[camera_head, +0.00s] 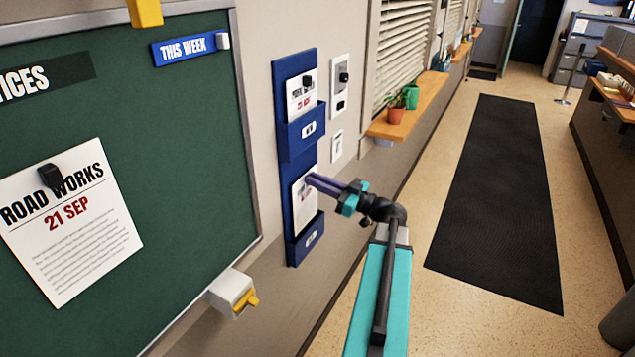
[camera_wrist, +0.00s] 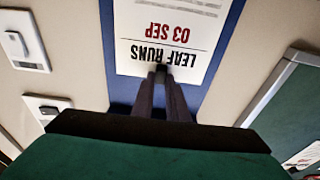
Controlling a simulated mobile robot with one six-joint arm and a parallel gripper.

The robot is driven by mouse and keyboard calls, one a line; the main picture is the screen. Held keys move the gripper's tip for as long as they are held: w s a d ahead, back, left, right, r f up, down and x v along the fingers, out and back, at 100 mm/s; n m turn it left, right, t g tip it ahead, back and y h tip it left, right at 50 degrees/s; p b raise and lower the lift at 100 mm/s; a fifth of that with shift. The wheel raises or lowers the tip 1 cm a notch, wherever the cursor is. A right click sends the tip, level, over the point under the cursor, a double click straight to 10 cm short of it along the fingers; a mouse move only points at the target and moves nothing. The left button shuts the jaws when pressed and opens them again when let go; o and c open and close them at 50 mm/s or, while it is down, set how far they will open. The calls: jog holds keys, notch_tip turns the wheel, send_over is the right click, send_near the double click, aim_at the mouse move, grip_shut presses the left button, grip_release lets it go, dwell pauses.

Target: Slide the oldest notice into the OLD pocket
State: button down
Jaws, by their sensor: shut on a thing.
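My gripper (camera_head: 312,180) is shut on a small dark clip at the top of a white notice (camera_head: 304,203). In the wrist view the notice (camera_wrist: 180,20) appears upside down and reads "LEAF RUNS 03 SEP"; the fingertips (camera_wrist: 161,76) meet at its heading edge. The notice is upright against a blue wall rack (camera_head: 281,170). Its bottom edge meets the rim of the lower pocket (camera_head: 306,240); I cannot tell how deep it sits. The pocket's label is too small to read. The upper pocket (camera_head: 302,132) holds another notice (camera_head: 301,90).
A green notice board (camera_head: 150,110) on the left holds a "ROAD WORKS 21 SEP" notice (camera_head: 75,235) and a "THIS WEEK" strip (camera_head: 185,48). A yellow-and-white fixture (camera_head: 232,292) juts out below the board. Switch plates (camera_head: 340,85) and a plant shelf (camera_head: 425,105) lie right of the rack.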

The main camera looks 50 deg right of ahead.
aim_at(306, 200)
jog(key=shift+f+b, duration=4.6)
jog(key=shift+b, duration=1)
jog(key=c, duration=1.7)
grip_release()
jog(key=shift+o, duration=0.2)
jog(key=b+v, duration=0.2)
jog(key=v, duration=1.2)
jog(key=shift+b, duration=0.4)
